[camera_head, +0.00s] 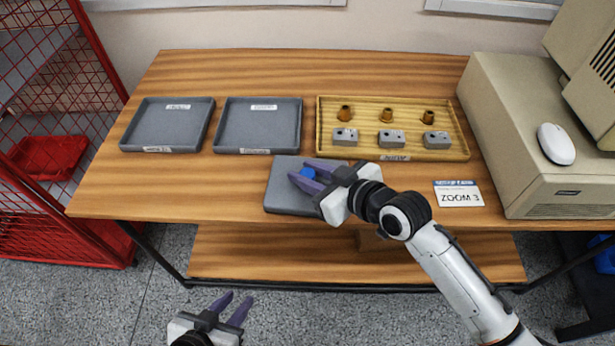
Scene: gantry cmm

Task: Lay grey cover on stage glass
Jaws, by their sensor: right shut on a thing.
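The grey cover (283,201) is a flat grey slab at the table's front edge, with a blue knob (308,173) on top. My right gripper (304,173) reaches in from the right and is shut on the knob, its purple fingers on either side. I cannot tell whether the cover rests on the table or hangs just above it. My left gripper (234,306) is open and empty, low in front of the table over the floor. I cannot make out the stage glass in this view.
Two empty grey trays (125,140) (220,130) stand at the left and middle. A wooden tray (462,145) holds several brass pieces and grey blocks. A "ZOOM 3" card (459,194) and a beige computer (510,150) with a white mouse (556,144) are at the right. The front left tabletop is clear.

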